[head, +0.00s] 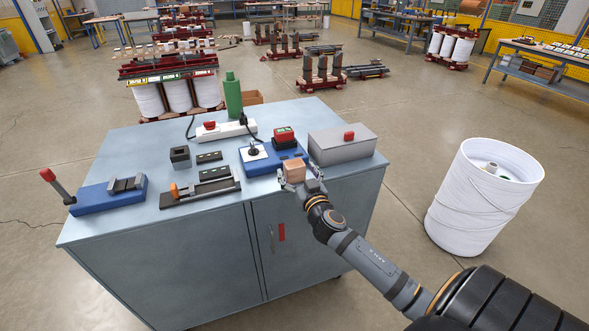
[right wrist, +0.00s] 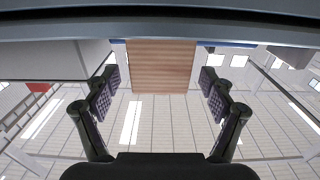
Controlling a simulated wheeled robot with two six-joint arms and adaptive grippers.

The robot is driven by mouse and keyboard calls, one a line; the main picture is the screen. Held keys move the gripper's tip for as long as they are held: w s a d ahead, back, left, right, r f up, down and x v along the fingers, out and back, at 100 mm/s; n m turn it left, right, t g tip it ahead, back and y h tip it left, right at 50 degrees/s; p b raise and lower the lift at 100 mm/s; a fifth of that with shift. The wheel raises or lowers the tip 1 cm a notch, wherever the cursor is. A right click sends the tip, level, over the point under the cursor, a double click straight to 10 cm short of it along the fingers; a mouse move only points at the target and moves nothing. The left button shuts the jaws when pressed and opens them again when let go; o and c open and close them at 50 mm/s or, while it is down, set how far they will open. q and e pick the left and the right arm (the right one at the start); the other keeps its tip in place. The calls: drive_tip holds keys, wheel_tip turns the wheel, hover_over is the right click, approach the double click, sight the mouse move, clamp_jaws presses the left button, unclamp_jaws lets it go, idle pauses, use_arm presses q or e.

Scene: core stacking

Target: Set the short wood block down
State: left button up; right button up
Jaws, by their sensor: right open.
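The short wood block (head: 295,169) stands on the grey-blue cabinet top (head: 140,205), close to its front edge and in front of the grey box. My right gripper (head: 293,180) reaches in from the front right, with its fingers on either side of the block. In the right wrist view the block (right wrist: 162,66) sits between the two spread fingers of the gripper (right wrist: 160,94), with a visible gap on each side. The gripper is open. My left gripper is not in view.
A grey box with a red knob (head: 342,147) stands behind and right of the block. A blue device with a red-capped switch (head: 272,155) is to its left. A black clamp fixture (head: 200,187) lies farther left. A white drum (head: 482,200) stands on the floor at right.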

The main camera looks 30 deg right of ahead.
sight(294, 163)
drive_tip(key=shift+x, duration=1.2)
drive_tip(key=shift+c, duration=0.3)
drive_tip(key=c, duration=1.3)
wheel_tip(294, 163, up, 10)
drive_tip(key=shift+p, duration=0.95)
drive_tip(key=shift+c, duration=0.2)
